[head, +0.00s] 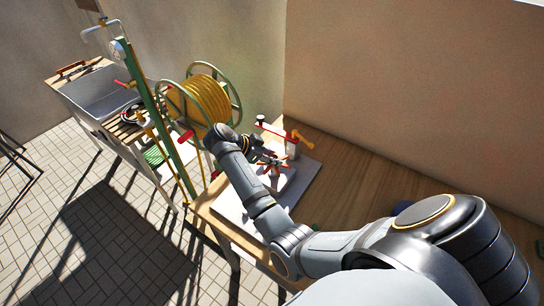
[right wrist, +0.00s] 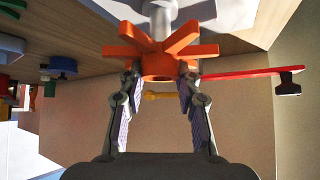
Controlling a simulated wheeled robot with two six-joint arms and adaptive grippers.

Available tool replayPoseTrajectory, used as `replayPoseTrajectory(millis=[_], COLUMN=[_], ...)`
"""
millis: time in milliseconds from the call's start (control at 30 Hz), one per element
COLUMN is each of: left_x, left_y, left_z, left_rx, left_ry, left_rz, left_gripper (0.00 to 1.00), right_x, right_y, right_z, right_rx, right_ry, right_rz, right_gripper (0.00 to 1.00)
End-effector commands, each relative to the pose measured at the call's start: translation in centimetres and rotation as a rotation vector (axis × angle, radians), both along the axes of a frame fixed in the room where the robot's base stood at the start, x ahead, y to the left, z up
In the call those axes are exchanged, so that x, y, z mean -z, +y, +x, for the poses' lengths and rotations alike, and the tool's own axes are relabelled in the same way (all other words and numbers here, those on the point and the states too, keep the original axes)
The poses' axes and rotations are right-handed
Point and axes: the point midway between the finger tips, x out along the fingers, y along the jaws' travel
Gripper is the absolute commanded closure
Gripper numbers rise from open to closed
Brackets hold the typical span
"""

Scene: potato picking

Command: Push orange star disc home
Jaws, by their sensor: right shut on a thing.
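The orange star disc (right wrist: 161,50) has several arms around a hub, and sits against a pale grey round post or spindle (right wrist: 163,16) in the right wrist view. My right gripper (right wrist: 160,72) is shut on the disc, with one fingertip on each side of its hub. In the head view the disc (head: 274,163) shows small, with my right gripper (head: 267,158) at it, above a light board on the wooden bench. The contact between disc and post is partly hidden by the disc's arms. My left gripper is not in view.
A red lever with a dark knob (right wrist: 250,72) stands close beside the disc, and a yellow bar (right wrist: 165,96) lies behind. A yellow hose reel (head: 203,100) and a green post (head: 155,115) stand left of the wooden bench (head: 350,165). A wall borders the bench.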

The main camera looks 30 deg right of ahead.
Motion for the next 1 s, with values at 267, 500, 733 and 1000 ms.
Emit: replayPoseTrajectory(millis=[267, 500, 733, 1000], left_x=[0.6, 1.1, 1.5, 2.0], left_y=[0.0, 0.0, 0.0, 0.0], left_z=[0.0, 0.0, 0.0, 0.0], left_rx=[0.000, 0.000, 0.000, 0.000], left_ry=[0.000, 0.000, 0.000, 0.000], left_rz=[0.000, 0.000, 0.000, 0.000], left_gripper=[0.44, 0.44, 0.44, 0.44], right_x=[0.8, 1.4, 2.0, 2.6], right_y=[0.0, 0.0, 0.0, 0.0], right_z=[0.0, 0.0, 0.0, 0.0], right_rx=[0.000, 0.000, 0.000, 0.000], right_ry=[0.000, 0.000, 0.000, 0.000], right_rz=[0.000, 0.000, 0.000, 0.000], right_gripper=[1.00, 1.00, 1.00, 1.00])
